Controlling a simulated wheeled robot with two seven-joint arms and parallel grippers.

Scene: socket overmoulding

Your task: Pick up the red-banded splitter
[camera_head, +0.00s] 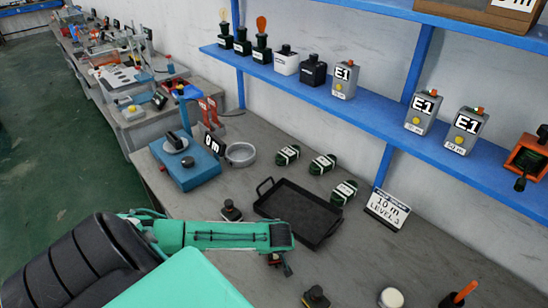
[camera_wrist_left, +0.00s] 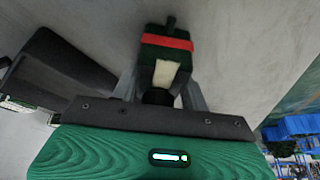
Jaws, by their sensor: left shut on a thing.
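The red-banded splitter (camera_wrist_left: 166,50) is a dark green block with a red band and a pale label, seen in the left wrist view. My left gripper (camera_wrist_left: 162,82) is shut on it, with one grey finger on each side. In the head view my left gripper (camera_head: 274,260) is over the bench just in front of the black tray, mostly hidden under my green arm. A small dark part shows at its tip there, too small to make out. My right gripper is in neither view.
The black tray (camera_head: 268,208) looks empty. Other small items, including a white round one (camera_head: 391,298), stand at the front right.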

